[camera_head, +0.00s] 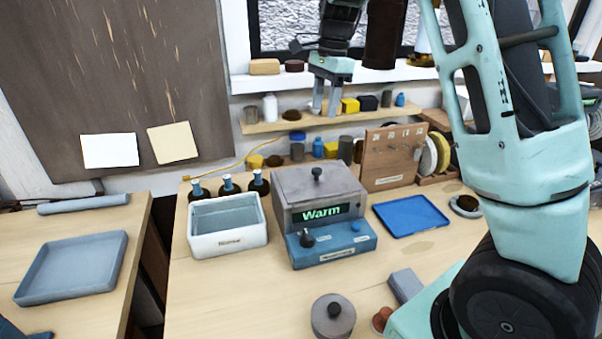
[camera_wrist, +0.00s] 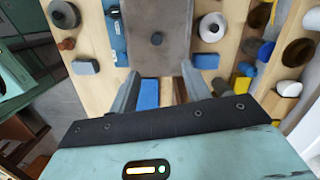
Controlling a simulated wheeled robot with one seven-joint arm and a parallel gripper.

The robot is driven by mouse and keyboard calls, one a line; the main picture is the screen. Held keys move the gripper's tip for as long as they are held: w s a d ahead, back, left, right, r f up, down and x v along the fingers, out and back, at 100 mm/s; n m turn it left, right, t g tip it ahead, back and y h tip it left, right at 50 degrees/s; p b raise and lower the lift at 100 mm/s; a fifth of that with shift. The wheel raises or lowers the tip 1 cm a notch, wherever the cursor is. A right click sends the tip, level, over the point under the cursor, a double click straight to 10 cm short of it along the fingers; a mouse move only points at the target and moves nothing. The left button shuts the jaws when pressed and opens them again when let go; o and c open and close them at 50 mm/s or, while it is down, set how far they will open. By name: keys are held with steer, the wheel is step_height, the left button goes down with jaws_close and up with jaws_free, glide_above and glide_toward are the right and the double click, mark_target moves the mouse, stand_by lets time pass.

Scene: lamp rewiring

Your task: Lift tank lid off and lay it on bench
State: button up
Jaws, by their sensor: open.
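The tank (camera_head: 290,222) is a grey box with a blue front panel and a green "Warm" display, standing mid-bench. Its grey lid (camera_head: 345,188) sits on top, with a dark round knob (camera_head: 317,173) at its centre. In the wrist view the lid (camera_wrist: 172,15) and knob (camera_wrist: 157,38) show ahead of my fingers. My gripper (camera_head: 325,112) is open and empty, pointing down above the lid and clear of the knob. In the wrist view its two fingers (camera_wrist: 160,82) stand apart, with nothing between them touching either one.
A blue tray (camera_head: 412,216) lies right of the tank on the bench (camera_head: 220,300). A white basin (camera_head: 228,240) and several dark bottles stand to its left. A round grey pot (camera_head: 333,317) stands in front. Shelves with small jars and a wooden board (camera_head: 388,165) are behind.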

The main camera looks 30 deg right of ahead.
steer(key=p, duration=0.2)
glide_above(317, 169)
steer(key=f, duration=1.1)
steer(key=shift+w+d+f, duration=0.35)
steer(key=shift+f, duration=0.05)
steer(key=shift+s+a+f+p, duration=0.1)
steer(key=shift+f+p, duration=0.3)
steer(key=shift+f, duration=0.45)
steer(key=shift+s+a+f+p, duration=0.15)
steer(key=shift+f+p, duration=0.2)
steer(key=shift+f, duration=0.55)
steer(key=shift+s+a+f+p, duration=0.1)
steer(key=shift+f+p, duration=0.3)
steer(key=shift+f, duration=0.45)
jaws_close()
